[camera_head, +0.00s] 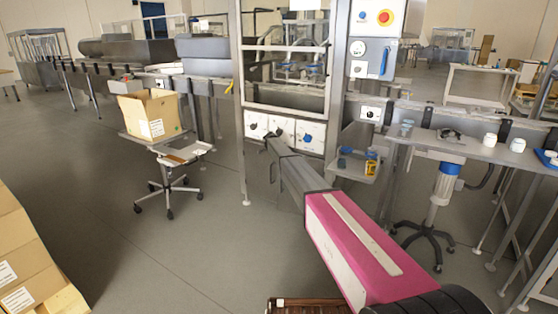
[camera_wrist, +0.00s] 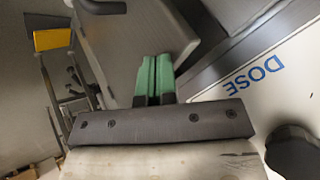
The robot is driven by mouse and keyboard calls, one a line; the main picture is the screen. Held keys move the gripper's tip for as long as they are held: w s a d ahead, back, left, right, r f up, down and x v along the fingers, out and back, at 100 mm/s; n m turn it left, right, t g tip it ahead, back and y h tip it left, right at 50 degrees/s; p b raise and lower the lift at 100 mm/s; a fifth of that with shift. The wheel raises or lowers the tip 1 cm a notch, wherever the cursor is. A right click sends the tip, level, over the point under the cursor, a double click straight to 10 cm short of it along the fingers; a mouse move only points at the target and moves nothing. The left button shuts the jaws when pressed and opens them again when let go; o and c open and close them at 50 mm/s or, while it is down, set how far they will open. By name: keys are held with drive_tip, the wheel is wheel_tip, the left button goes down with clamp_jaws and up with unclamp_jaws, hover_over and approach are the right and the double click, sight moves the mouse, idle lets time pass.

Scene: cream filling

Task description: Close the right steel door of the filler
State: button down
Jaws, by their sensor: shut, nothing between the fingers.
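The filler (camera_head: 338,95) stands in the middle of the head view, a tall steel frame with white dial panels (camera_head: 308,137) low on its front. My gripper (camera_head: 270,138) is in front of these panels, small and dark in this view. In the wrist view its green fingers (camera_wrist: 153,70) are together and empty. A grey steel panel (camera_wrist: 150,28) lies just beyond the fingertips, tilted in the picture; I cannot tell if it is the right steel door or whether the fingers touch it. A white panel marked DOSE (camera_wrist: 262,85) is to the right.
A side table (camera_head: 480,151) with white jars is at the right. A small shelf (camera_head: 350,166) sits below the filler's right side. Cartons (camera_head: 25,262) are at the lower left.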

drive_tip(key=shift+w+d, duration=0.25)
drive_tip(key=shift+w, duration=0.65)
drive_tip(key=shift+w+d, duration=0.25)
drive_tip(key=shift+w, duration=0.65)
drive_tip(key=shift+s, duration=0.1)
